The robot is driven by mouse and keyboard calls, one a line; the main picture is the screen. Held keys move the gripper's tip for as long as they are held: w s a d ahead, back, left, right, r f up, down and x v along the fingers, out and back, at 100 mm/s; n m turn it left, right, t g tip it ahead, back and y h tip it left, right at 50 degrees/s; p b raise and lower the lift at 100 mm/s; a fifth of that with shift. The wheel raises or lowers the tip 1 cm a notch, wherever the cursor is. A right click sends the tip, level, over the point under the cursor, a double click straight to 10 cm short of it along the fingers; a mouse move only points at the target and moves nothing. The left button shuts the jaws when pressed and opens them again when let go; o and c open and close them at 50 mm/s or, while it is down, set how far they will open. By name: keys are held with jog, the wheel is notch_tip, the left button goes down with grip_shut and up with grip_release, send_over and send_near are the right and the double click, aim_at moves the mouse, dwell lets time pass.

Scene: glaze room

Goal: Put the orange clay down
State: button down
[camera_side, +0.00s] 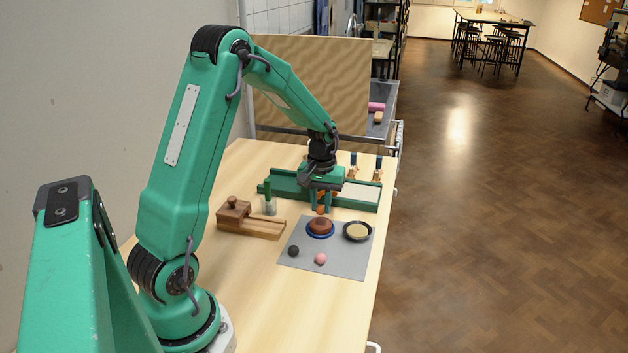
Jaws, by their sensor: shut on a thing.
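My gripper (320,208) points down over the far part of the grey mat (306,259). It is shut on the orange clay (320,210), a small lump that shows low between the fingers. Just in front of it in the picture is a reddish-brown round piece (320,225) on a blue dish (320,235). I cannot tell how high the clay is above the mat, or whether it touches anything.
A dark bowl (357,239) with yellowish contents stands right of the dish. A wooden block tool (250,221) is at left. A long green tray (358,204) lies behind.

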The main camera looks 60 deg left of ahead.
aim_at(321, 207)
jog(key=shift+f, duration=1.15)
jog(key=shift+f, duration=0.15)
jog(key=c, duration=1.3)
grip_release()
jog(key=shift+o, duration=0.2)
notch_tip(321, 207, up, 12)
jog(key=shift+r, duration=0.2)
jog(key=shift+d, duration=0.1)
